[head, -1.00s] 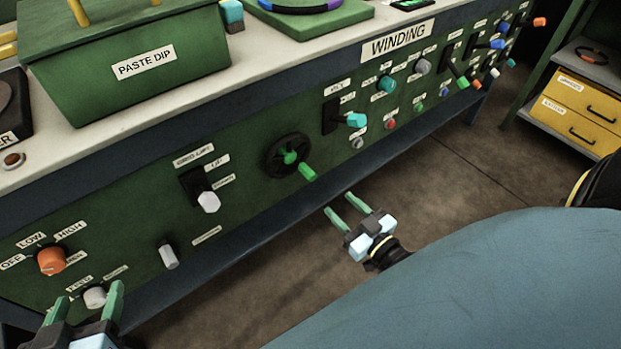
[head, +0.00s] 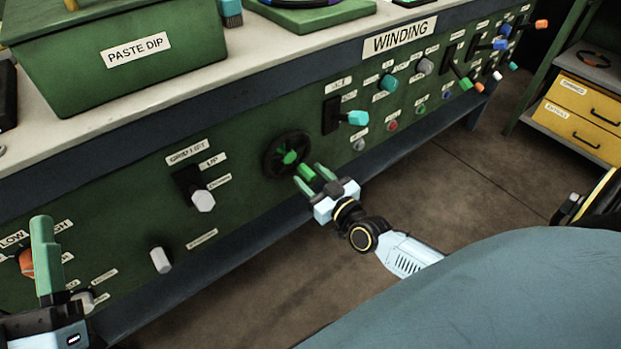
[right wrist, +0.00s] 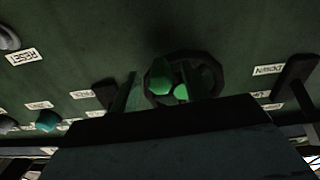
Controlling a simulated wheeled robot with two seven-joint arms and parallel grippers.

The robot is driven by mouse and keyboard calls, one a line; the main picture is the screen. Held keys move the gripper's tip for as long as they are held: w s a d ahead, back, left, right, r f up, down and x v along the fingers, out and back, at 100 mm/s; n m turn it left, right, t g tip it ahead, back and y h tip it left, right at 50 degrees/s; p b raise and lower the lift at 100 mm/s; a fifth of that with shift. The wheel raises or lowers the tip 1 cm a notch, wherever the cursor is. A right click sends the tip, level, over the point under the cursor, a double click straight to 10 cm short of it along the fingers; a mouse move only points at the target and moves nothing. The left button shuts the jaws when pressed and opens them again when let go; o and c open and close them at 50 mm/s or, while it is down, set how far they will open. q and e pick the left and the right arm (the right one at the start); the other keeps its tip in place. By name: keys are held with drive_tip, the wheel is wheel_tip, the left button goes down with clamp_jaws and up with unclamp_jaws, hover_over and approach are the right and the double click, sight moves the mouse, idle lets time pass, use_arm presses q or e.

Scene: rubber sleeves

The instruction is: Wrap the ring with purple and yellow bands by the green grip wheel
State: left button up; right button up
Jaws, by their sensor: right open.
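The dark grip wheel (head: 288,155) has a green hub and a green grip (head: 307,172) sticking out of the bench's front panel. My right gripper (head: 312,177) is open, with its green fingers on either side of the grip. The right wrist view shows the grip (right wrist: 160,78) between the fingers, apart from at least the left one. A ring (head: 302,3) with purple and blue parts lies on a green plate at the top edge, mostly cut off; I see no yellow on it. One finger of my left gripper (head: 46,262) shows at lower left; its opening is unclear.
The panel (head: 240,230) carries several knobs and levers, including a white-tipped lever (head: 203,200) left of the wheel and a teal-tipped lever (head: 356,118) to its right. The green PASTE DIP bin (head: 130,75) stands on the bench. Floor below is clear. Yellow drawers (head: 580,115) stand at right.

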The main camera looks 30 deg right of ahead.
drive_tip(key=shift+w, duration=0.45)
clamp_jaws()
drive_tip(key=shift+a, duration=0.1)
